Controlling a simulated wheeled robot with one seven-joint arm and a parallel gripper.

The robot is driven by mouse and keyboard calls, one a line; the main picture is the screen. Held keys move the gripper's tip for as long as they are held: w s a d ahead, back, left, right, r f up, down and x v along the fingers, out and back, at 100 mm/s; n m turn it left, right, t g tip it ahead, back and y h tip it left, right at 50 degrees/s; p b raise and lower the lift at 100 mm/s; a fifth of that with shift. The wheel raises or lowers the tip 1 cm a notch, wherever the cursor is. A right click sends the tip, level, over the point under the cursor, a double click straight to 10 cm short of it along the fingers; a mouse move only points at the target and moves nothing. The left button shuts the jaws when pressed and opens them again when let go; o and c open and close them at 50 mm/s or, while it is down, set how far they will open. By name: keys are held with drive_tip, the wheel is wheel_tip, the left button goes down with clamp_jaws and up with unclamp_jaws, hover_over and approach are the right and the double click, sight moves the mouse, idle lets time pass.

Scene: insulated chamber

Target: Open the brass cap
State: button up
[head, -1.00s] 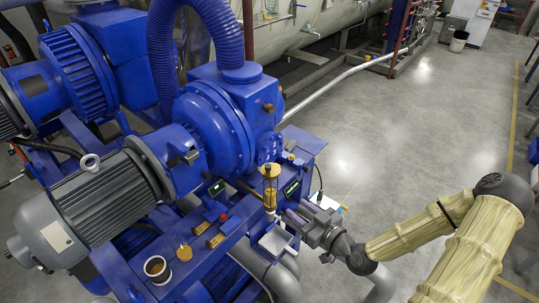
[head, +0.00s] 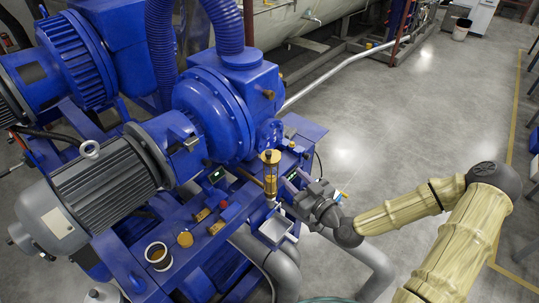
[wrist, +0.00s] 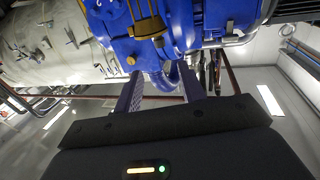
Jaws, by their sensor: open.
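A brass cap (head: 270,156) tops a slim upright amber cylinder (head: 270,181) on the front of the blue machine. My gripper (head: 289,184) is just to its right, fingers toward the machine, apart from the cap as far as I can see. In the wrist view the two purplish fingers (wrist: 161,93) stand apart with nothing between them. Brass parts (wrist: 147,27) show beyond them at the top edge; I cannot tell whether the cap is among them.
A cup with brown contents (head: 158,256) stands on the ledge at the left. A small metal tray (head: 275,229) is below the cylinder. A small display (head: 217,175) and a red knob (head: 223,205) are close by. Open grey floor (head: 400,110) lies to the right.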

sight(269, 153)
drive_tip(key=p+x, duration=0.5)
drive_tip(key=x, duration=0.7)
drive_tip(key=shift+w+a+r, duration=0.1)
drive_tip(key=shift+r, duration=0.05)
drive_tip(key=shift+w+a, duration=0.3)
drive_tip(key=shift+w, duration=0.05)
clamp_jaws()
